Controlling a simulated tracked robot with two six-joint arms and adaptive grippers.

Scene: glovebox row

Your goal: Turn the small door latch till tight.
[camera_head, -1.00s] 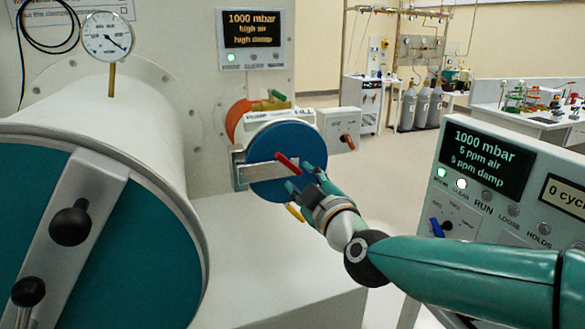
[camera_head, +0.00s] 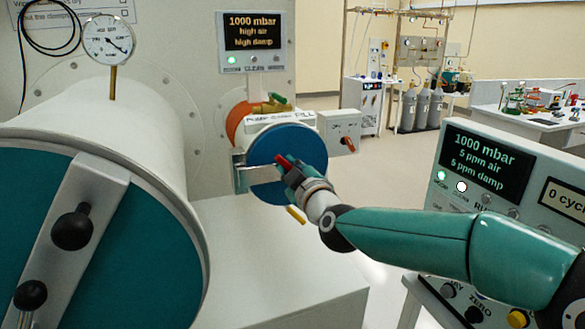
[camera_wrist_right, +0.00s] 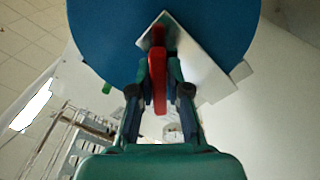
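The small door (camera_head: 262,150) is a blue disc on the white side port, with a metal bar (camera_head: 245,176) across it. The red latch handle (camera_head: 283,162) is on the bar. My right gripper (camera_head: 291,168) is at the latch and hides part of the bar. In the right wrist view, the red latch handle (camera_wrist_right: 159,90) stands between the two fingers of my right gripper (camera_wrist_right: 159,66), which close against its sides. The door (camera_wrist_right: 100,45) and bar (camera_wrist_right: 195,60) lie behind it. My left gripper is not in view.
The large chamber door (camera_head: 90,240) with black knobs fills the left. A control panel (camera_head: 490,165) stands at the right, near my right arm. A grey ledge (camera_head: 260,260) lies below the small door. A yellow lever (camera_head: 296,214) hangs under the small door.

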